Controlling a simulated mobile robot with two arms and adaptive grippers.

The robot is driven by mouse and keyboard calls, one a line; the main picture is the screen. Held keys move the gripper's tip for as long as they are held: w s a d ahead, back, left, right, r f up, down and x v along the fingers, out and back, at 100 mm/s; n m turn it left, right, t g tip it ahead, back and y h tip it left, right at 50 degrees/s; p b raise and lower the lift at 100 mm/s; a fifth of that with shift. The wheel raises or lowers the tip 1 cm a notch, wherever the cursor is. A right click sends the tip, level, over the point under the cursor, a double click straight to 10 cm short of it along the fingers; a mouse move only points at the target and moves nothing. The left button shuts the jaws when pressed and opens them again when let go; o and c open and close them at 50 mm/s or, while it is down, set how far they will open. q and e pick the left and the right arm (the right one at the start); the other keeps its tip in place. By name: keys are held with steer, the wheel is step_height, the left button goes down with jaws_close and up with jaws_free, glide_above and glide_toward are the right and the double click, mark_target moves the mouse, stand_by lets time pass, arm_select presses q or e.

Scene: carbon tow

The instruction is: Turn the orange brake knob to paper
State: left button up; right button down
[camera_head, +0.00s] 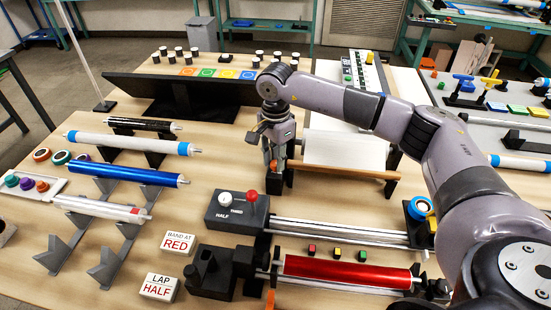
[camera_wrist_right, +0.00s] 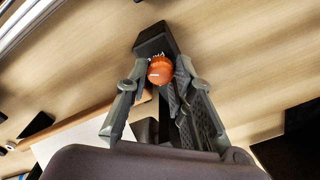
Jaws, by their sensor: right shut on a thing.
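The orange brake knob (camera_wrist_right: 160,70) is round, with a small white mark, on a black block (camera_wrist_right: 153,38) in the right wrist view. White lettering on the block beside the knob is partly covered and I cannot read it fully. My right gripper (camera_wrist_right: 161,76) has a finger on each side of the knob and is shut on it. In the head view my right gripper (camera_head: 276,156) points down at the black block (camera_head: 279,182), left of the white paper sheet, and mostly hides the knob. My left gripper is not in view.
A white sheet (camera_head: 345,148) with a wooden bar lies right of the gripper. A dark display stand (camera_head: 180,86) is behind. Rollers on racks stand left.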

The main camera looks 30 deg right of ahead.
steer(key=c, duration=1.4)
jaws_free()
steer(key=shift+o, duration=0.2)
steer(key=shift+r, duration=0.15)
step_height(320, 180, up, 12)
steer(key=shift+f, duration=0.25)
